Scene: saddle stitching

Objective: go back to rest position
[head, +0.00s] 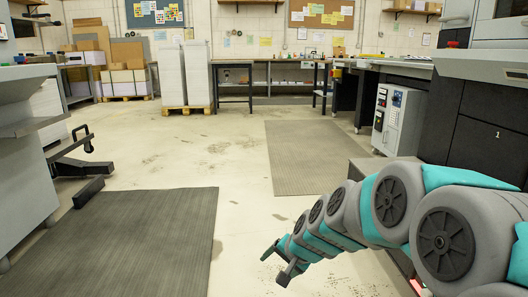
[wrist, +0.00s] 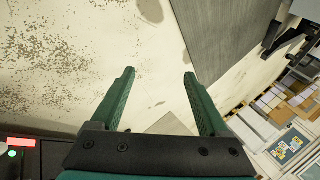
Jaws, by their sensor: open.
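My gripper (head: 279,264) is at the lower middle of the head view, at the end of my grey and teal arm, which reaches in from the right. In the wrist view, its two green fingers (wrist: 160,80) stand well apart with nothing between them. The gripper is open and empty, in the air above the pale floor. It touches nothing that I can see.
Grey mats (head: 150,240) and (head: 318,155) lie on the stained floor (head: 240,200). A machine (head: 25,150) stands at left, and dark cabinets (head: 480,130) stand at right by my arm. Paper stacks on pallets (head: 172,75) stand at the back. The middle floor is clear.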

